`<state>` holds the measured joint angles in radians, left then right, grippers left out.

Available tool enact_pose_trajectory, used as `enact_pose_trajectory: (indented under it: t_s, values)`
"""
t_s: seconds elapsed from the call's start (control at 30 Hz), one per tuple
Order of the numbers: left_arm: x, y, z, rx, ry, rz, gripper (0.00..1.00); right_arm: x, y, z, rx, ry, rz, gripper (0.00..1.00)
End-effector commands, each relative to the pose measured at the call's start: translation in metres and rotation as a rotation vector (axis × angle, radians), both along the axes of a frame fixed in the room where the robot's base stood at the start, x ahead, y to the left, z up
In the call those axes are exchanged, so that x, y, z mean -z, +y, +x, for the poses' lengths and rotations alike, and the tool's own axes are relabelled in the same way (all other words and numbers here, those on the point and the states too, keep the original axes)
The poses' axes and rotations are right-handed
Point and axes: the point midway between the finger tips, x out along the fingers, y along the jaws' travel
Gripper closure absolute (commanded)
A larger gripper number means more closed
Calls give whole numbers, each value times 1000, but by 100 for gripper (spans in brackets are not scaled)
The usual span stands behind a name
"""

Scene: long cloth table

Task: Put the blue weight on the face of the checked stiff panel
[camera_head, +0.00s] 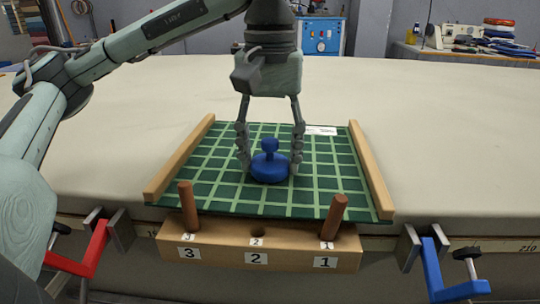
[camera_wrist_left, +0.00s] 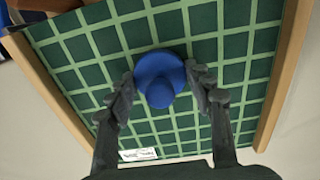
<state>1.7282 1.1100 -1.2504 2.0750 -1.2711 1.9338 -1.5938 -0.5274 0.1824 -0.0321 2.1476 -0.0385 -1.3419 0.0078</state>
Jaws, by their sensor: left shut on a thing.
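The blue weight (camera_head: 270,166) has a wide round base and a knob on top. It is upright at the checked stiff panel (camera_head: 325,188), over the middle of its green face; I cannot tell whether its base touches the face. My left gripper (camera_head: 270,158) comes down from above and is shut on the weight, one finger on each side. In the left wrist view the weight (camera_wrist_left: 159,78) sits between the fingertips (camera_wrist_left: 160,84), with the green checks (camera_wrist_left: 230,48) around it. My right gripper is not in view.
Wooden rails (camera_head: 371,170) flank the panel. In front is a wooden block (camera_head: 220,247) numbered 3, 2, 1, with brown pegs (camera_head: 335,218) at 3 and 1. A red clamp (camera_head: 92,250) and a blue clamp (camera_head: 440,270) grip the table edge. The cloth table (camera_head: 450,130) is clear on both sides.

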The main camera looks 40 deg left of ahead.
Motion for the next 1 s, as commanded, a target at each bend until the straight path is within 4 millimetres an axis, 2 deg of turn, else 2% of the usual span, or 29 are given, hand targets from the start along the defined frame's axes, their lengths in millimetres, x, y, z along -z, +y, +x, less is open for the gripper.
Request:
enact_pose_trajectory:
  t_s: [0.43,0.47,0.6,1.0]
  values:
    - [4,0,0,1,-3,-1,96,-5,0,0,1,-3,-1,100]
    - [4,0,0,1,-1,0,46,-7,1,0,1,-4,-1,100]
    - [3,0,0,1,-1,0,29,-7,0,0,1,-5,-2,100]
    - [-1,0,0,1,-3,-1,28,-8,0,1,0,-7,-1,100]
